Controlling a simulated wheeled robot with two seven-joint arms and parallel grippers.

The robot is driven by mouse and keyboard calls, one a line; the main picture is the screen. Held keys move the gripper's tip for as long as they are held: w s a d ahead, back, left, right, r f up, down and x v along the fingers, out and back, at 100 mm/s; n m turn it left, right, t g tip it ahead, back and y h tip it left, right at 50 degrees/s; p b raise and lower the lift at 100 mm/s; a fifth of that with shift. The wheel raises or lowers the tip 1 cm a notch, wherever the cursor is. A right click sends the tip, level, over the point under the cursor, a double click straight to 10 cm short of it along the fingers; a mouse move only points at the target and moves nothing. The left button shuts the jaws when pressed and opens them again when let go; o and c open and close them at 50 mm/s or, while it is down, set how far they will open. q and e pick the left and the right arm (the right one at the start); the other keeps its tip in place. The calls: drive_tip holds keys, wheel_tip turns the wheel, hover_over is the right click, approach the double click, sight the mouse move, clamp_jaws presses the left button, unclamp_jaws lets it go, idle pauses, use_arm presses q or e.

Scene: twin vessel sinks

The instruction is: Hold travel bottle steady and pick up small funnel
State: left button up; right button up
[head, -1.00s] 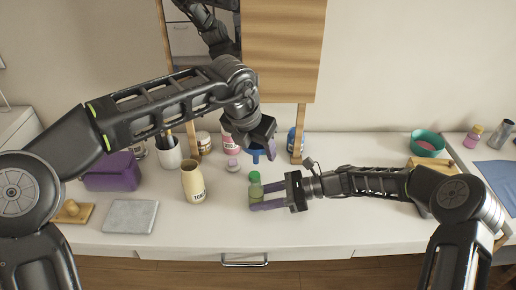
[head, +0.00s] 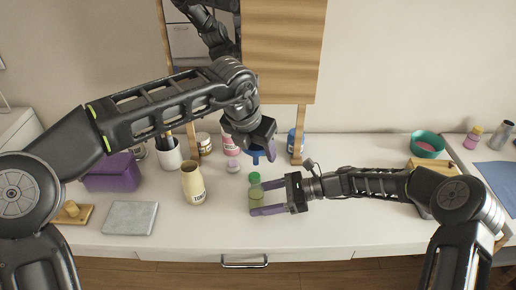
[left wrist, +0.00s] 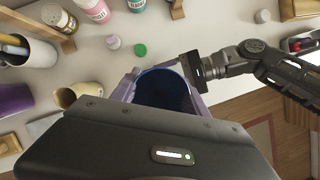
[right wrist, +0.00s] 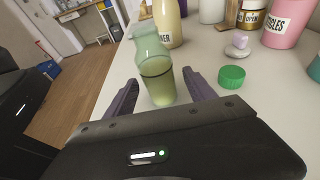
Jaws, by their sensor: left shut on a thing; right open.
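The blue funnel (head: 256,152) is held by my left gripper (head: 264,150), which is shut on it above the counter. In the left wrist view the funnel's wide blue mouth (left wrist: 165,88) shows between the fingers. The green see-through travel bottle (head: 256,197) stands on the counter without its cap and holds some liquid. My right gripper (head: 268,197) is open, its two fingers on either side of the bottle. In the right wrist view the bottle (right wrist: 156,72) shows between the spread fingers. The green cap (right wrist: 232,77) lies on the counter beside it.
A cream bottle (head: 194,184) stands left of the travel bottle. A small pale lilac-topped item (head: 233,166), a pink bottle (head: 230,144) and a blue jar (head: 295,140) are behind. A grey slab (head: 130,217) lies at left. The counter front is clear.

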drive_tip(key=v, duration=1.2)
